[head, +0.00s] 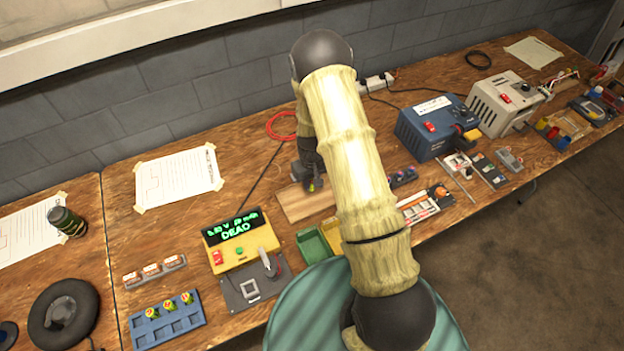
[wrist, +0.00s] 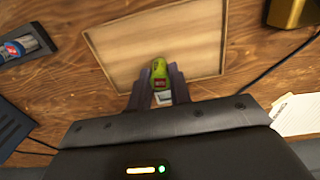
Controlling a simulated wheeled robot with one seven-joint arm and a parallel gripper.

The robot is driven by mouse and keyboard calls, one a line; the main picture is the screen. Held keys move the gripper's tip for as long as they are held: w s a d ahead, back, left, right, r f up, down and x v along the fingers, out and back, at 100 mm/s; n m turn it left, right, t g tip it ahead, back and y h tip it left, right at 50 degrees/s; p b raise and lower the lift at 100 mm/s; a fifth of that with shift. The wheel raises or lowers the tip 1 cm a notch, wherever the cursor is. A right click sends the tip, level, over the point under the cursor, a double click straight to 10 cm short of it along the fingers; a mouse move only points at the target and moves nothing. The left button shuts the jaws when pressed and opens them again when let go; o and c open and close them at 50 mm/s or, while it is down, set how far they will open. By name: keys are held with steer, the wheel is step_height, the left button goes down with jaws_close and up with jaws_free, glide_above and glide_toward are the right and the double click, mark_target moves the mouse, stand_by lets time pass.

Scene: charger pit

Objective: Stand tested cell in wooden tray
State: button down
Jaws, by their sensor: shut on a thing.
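The wooden tray (head: 296,206) is a shallow, pale square on the bench, partly hidden by my arm in the head view. It also shows in the wrist view (wrist: 190,30), with a bare floor and raised rim. My gripper (wrist: 159,88) is shut on a small green cell (wrist: 160,72) with a dark red mark. The cell is over the near edge of the tray; I cannot tell whether it touches the tray floor. In the head view my gripper (head: 313,184) points down at the tray's back right.
A yellow tester (head: 240,244) reads "DEAD" in green. A blue rack (head: 150,332) with several cells stands front left. A green bin (head: 314,246) is in front of the tray. A cable and a red coil (head: 283,126) lie behind. A blue machine (head: 432,128) stands to the right.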

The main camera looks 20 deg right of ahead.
mark_target(312, 189)
steer(key=shift+f+b, duration=0.75)
steer(key=shift+f, duration=0.65)
steer(key=shift+f+b, duration=0.65)
steer(key=shift+f, duration=0.15)
stand_by(0.9)
steer(key=c, duration=1.2)
jaws_free()
steer(key=shift+r+p, duration=2.35)
steer(key=shift+r, duration=1.2)
